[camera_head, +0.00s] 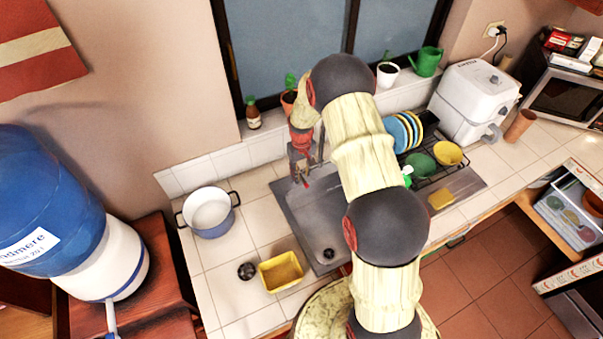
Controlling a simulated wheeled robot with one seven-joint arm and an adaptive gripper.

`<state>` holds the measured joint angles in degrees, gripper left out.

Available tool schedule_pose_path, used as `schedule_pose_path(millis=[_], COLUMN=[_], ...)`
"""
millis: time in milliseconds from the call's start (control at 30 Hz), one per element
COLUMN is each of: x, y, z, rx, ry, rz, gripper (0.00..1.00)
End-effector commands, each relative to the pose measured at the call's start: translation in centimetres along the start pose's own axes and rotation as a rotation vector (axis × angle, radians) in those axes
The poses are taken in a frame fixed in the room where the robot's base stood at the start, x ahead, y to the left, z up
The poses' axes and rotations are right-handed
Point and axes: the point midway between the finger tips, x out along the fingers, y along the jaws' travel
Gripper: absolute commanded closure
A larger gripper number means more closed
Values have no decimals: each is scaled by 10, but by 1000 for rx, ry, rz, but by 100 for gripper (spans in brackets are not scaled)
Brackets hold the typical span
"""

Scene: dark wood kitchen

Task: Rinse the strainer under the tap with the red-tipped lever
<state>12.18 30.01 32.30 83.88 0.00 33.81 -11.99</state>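My gripper (303,166) points down at the back left corner of the metal sink (318,218), over the tap area. It is small and partly merged with the tap, so I cannot tell whether it is open or shut. A small red tip (306,182) shows just below it, probably the tap lever's end. The rest of the tap is largely hidden by my gripper and arm. No strainer is clearly recognisable; a small dark round piece (246,271) lies on the counter left of the sink, and I cannot tell what it is. The basin looks empty around its drain.
A white pot (209,214) and a yellow tub (281,272) stand left of the sink. Right of it are a dish rack with blue plates (397,133), a green bowl (420,165), a yellow bowl (447,153) and a sponge (441,199). Potted plants line the sill.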

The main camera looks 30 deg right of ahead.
Motion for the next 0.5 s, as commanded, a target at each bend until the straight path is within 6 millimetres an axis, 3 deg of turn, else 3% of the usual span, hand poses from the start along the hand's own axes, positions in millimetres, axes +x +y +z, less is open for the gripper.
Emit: schedule_pose_path(millis=[367, 500], x=[7, 7], y=[0, 0], z=[0, 0], rx=[0, 0], ry=[0, 0], rz=[0, 0], gripper=[71, 79])
